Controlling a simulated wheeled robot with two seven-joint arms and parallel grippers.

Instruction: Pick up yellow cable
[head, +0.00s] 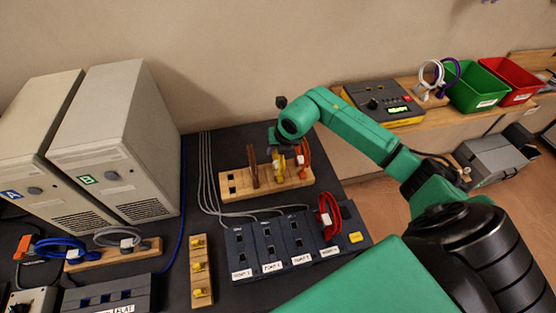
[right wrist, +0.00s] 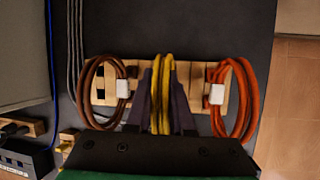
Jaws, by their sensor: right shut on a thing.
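The yellow cable (right wrist: 162,95) is a coiled loop between my right gripper's two dark fingers in the right wrist view. In the head view the yellow cable (head: 279,165) shows just below the right gripper (head: 278,148), at the wooden holder (head: 236,194). The right gripper (right wrist: 161,100) is shut on the yellow cable, over the middle of the wooden holder (right wrist: 194,74). I cannot tell whether the cable is lifted clear of the holder. My left gripper is in neither view.
A brown cable (right wrist: 98,92) and an orange cable (right wrist: 245,100) flank the yellow one closely. Port boxes (head: 283,243) with a red cable (head: 328,215) stand in front. Two computer towers (head: 117,140) stand left. Green (head: 478,88) and red (head: 512,80) bins sit far right.

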